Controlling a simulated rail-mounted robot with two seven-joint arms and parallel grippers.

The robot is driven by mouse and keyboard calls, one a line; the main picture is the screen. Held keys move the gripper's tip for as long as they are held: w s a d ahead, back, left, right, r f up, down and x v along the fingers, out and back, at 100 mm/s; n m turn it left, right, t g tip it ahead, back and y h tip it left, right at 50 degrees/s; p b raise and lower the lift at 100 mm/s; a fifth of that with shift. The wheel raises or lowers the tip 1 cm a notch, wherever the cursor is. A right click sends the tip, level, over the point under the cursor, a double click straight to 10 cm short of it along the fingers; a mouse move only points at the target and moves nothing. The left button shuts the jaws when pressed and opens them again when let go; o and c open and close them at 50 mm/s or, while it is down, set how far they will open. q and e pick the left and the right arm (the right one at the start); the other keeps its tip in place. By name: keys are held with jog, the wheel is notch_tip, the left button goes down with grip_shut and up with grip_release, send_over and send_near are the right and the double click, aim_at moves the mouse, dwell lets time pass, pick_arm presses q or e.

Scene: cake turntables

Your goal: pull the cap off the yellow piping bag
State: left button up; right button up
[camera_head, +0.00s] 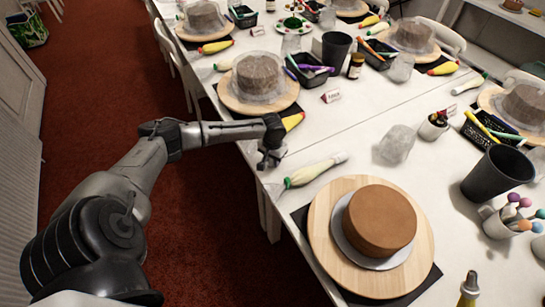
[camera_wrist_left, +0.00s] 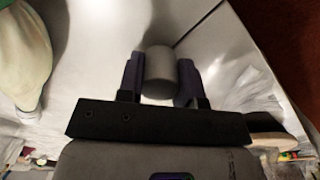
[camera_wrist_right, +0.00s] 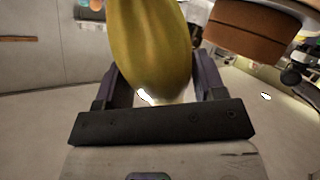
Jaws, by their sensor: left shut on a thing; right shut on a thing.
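The yellow piping bag (camera_wrist_right: 152,40) is between the fingers of my right gripper (camera_wrist_right: 152,85), which is shut on it. Its upper part with a bare-looking metal tip (camera_head: 470,280) shows at the bottom right of the head view, pointing up; my right gripper is out of that view. My left gripper (camera_head: 268,160) is over the table's left edge, far from the yellow bag. In the left wrist view it (camera_wrist_left: 160,75) is shut on a small grey-white cylinder, the cap (camera_wrist_left: 159,64). The cap is apart from the bag.
A pale piping bag (camera_head: 315,172) lies just right of my left gripper. A brown cake on a wooden turntable (camera_head: 324,240) stands between the two grippers' areas.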

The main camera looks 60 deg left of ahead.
pick_arm(q)
jog(key=shift+f, duration=0.25)
pick_arm(e)
jog(key=shift+r, duration=0.15)
dwell(0.3)
pick_arm(q)
jog(key=o, duration=1)
jog(key=shift+r, duration=0.1)
pick_arm(e)
jog(key=shift+r, duration=0.1)
pick_arm(q)
notch_tip(320, 180, up, 6)
jog(key=p, duration=0.7)
jog(key=shift+p, duration=0.3)
pick_arm(e)
notch_tip(320, 180, up, 7)
jog(key=shift+r, duration=0.1)
jog(key=shift+o, duration=0.4)
jog(key=shift+c, duration=0.7)
